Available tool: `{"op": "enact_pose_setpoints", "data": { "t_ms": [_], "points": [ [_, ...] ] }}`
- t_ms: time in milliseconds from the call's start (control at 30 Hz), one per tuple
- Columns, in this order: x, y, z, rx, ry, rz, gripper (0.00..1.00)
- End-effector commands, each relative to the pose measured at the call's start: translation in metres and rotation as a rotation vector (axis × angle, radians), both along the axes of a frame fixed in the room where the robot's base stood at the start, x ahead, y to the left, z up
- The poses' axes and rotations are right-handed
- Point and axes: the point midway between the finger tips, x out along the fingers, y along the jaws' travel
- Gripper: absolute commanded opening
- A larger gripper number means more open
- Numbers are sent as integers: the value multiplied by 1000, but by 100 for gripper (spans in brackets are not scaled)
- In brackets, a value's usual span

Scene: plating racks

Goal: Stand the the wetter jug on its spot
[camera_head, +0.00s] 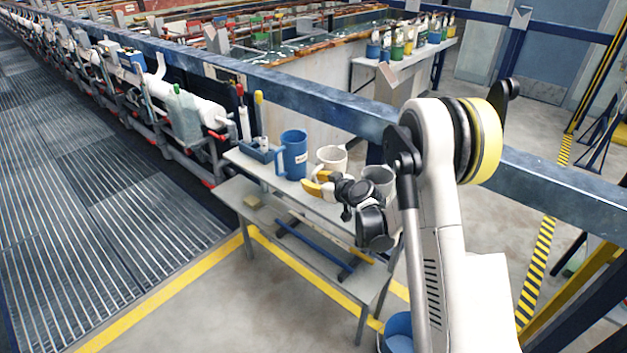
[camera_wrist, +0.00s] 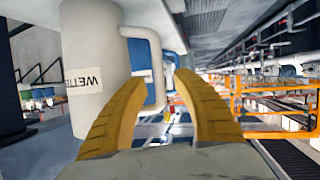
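The wetter jug (camera_head: 332,155) is the white one standing upright on the small grey table in the head view. In the wrist view the white jug (camera_wrist: 92,50) is large at the left, its label reading upside down as "WETTE…", and its handle (camera_wrist: 155,65) lies in line with the gap between my fingers. My gripper (camera_head: 318,185) has yellow fingers at the near side of this jug. In the wrist view my gripper (camera_wrist: 158,82) is open, its fingers apart. Whether a finger touches the handle cannot be told. No marked spot can be made out.
A blue jug (camera_head: 292,155) stands left of the white one, and a grey jug (camera_head: 378,178) stands to its right, partly behind my arm. A blue holder (camera_head: 258,151) with upright tools is at the table's left end. A blue rail (camera_head: 330,108) runs behind.

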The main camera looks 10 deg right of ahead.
Motion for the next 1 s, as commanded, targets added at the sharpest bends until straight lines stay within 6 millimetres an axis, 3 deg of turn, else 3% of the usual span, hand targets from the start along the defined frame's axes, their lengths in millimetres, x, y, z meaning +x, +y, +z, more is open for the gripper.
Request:
{"op": "enact_pose_setpoints", "data": {
  "t_ms": [333,800,1000],
  "points": [
    [-8,-4,4,1,0,-1,34],
    [-89,-36,39,0,1,-2,34],
    [-103,-41,45,0,0,-1,34]
  ]
}}
